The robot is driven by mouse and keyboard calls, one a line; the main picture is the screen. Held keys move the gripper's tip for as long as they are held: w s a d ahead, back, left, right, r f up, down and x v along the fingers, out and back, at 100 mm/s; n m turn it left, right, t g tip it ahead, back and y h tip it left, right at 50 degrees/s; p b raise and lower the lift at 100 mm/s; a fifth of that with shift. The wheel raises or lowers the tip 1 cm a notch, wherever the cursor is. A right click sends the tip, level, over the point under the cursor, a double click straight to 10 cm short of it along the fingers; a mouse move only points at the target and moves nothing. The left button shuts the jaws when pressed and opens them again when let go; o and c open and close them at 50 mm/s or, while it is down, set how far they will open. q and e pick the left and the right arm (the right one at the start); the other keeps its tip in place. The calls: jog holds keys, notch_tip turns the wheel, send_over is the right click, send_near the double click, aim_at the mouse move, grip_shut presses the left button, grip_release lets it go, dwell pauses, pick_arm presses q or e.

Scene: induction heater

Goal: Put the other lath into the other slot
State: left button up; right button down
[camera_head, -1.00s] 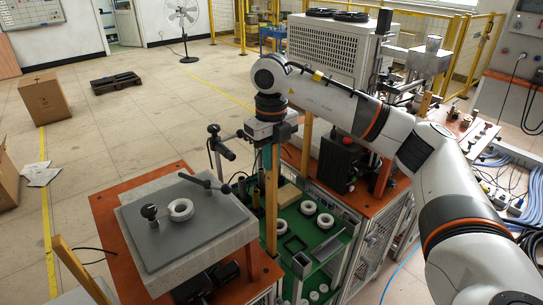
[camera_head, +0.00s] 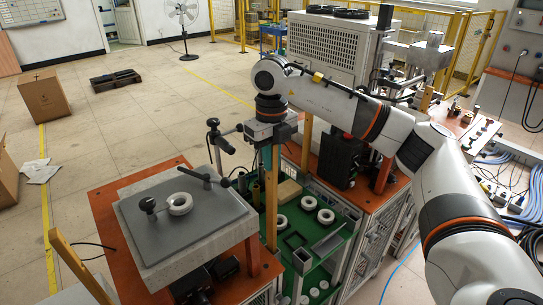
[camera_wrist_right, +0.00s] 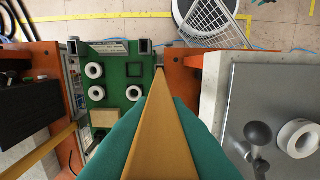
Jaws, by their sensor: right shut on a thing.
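My right gripper (camera_head: 269,158) is shut on a wooden lath (camera_head: 271,212). The lath hangs upright, and in the wrist view (camera_wrist_right: 158,135) it runs away from the camera between the green fingers. Its lower end shows close to an open square metal tube (camera_wrist_right: 145,45), apart from its opening; I cannot tell its height above the tube. The tube also shows in the head view (camera_head: 301,262). A second open square tube (camera_wrist_right: 73,45) stands at the other corner of the green bench. Another lath (camera_head: 307,139) stands behind the gripper. My left gripper is not in view.
The green bench top (camera_head: 330,249) carries several white rings (camera_head: 326,216) and a wooden block (camera_head: 289,191). A grey plate (camera_head: 140,220) with a ring and a knobbed lever stands left. A black box (camera_head: 339,158) stands right. A wooden bar (camera_head: 76,264) slants at lower left.

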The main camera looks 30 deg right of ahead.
notch_tip(320, 180, down, 4)
jog(key=b, duration=0.2)
jog(key=shift+b, duration=0.3)
dwell(0.7)
jog(key=c, duration=1.3)
grip_release()
notch_tip(320, 180, up, 12)
send_over(272, 172)
jog(key=w, duration=0.1)
jog(key=shift+w+d, duration=0.1)
jog(key=shift+d, duration=0.25)
